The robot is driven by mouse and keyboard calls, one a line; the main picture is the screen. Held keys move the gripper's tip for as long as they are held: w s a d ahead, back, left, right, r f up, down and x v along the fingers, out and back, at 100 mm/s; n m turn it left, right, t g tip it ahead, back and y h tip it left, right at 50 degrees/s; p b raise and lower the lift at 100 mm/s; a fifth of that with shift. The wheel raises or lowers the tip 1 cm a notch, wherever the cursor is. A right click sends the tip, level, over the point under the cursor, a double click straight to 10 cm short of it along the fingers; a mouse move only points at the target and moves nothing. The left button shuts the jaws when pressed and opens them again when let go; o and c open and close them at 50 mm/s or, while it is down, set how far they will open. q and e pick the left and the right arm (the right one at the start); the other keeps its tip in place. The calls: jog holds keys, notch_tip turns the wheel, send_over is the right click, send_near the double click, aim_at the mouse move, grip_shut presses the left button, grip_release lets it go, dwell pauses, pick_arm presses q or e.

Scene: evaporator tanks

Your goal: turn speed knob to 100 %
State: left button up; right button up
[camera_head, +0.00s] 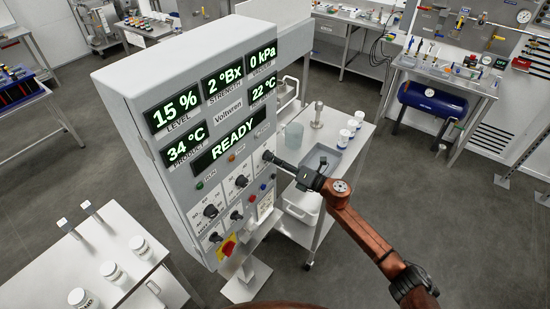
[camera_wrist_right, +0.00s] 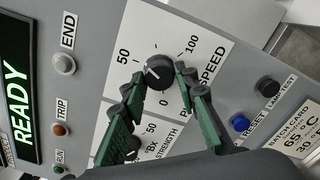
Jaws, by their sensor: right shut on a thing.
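The speed knob (camera_wrist_right: 160,70) is a round dark knob on a white plate marked SPEED, with 0, 50 and 100 around it. Its pale pointer mark appears to face left, between 0 and 50. My right gripper (camera_wrist_right: 160,76) has its two green fingers on either side of the knob, shut on it. In the head view my right gripper (camera_head: 268,156) reaches the right part of the control panel (camera_head: 190,170) and hides the knob. The display (camera_head: 230,147) reads READY. My left gripper is not in view.
Other knobs (camera_head: 210,211) and a red-yellow switch (camera_head: 227,247) sit lower on the panel. A blue RESET button (camera_wrist_right: 240,123) and a black button (camera_wrist_right: 267,87) are close to the right finger. A steel cart (camera_head: 335,150) with containers stands right of the panel.

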jog(key=m+p, duration=0.8)
jog(key=m, duration=0.6)
jog(key=shift+s+m, duration=0.1)
jog(key=shift+m, duration=0.2)
jog(key=shift+m+p, duration=1.15)
jog(key=shift+m, duration=1.15)
jog(key=shift+c, duration=0.2)
jog(key=shift+o, duration=0.2)
jog(key=o, duration=1.1)
jog(key=shift+o, duration=0.2)
